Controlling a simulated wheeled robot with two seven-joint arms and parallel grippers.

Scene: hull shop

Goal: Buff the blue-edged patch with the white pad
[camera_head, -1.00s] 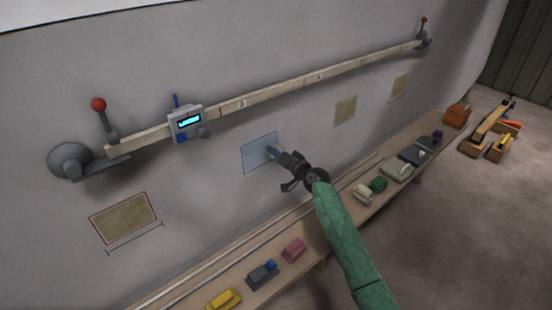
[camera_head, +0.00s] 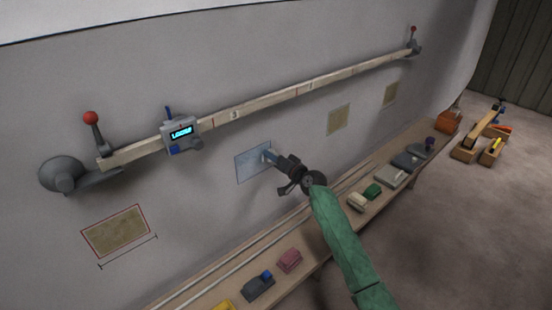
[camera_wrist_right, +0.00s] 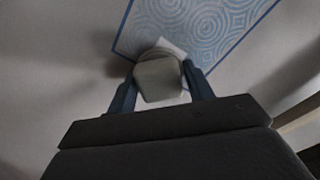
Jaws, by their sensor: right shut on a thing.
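The blue-edged patch (camera_head: 248,166) is a pale blue rectangle on the grey wall, below the long rail. In the right wrist view the patch (camera_wrist_right: 210,22) shows swirling ring marks inside a blue border. My right gripper (camera_head: 274,157) is at the patch's right part. In the right wrist view its two fingers (camera_wrist_right: 160,86) are shut on a pale block, the white pad (camera_wrist_right: 172,47), whose white face is at the patch's lower edge area. I cannot tell whether it touches the surface. My left gripper is not in view.
A rail (camera_head: 265,100) with a gauge (camera_head: 181,132) runs above the patch. A red-edged patch (camera_head: 116,231) lies lower left; tan patches (camera_head: 337,119) are to the right. A shelf (camera_head: 317,241) below holds several blocks. The wall around the blue-edged patch is clear.

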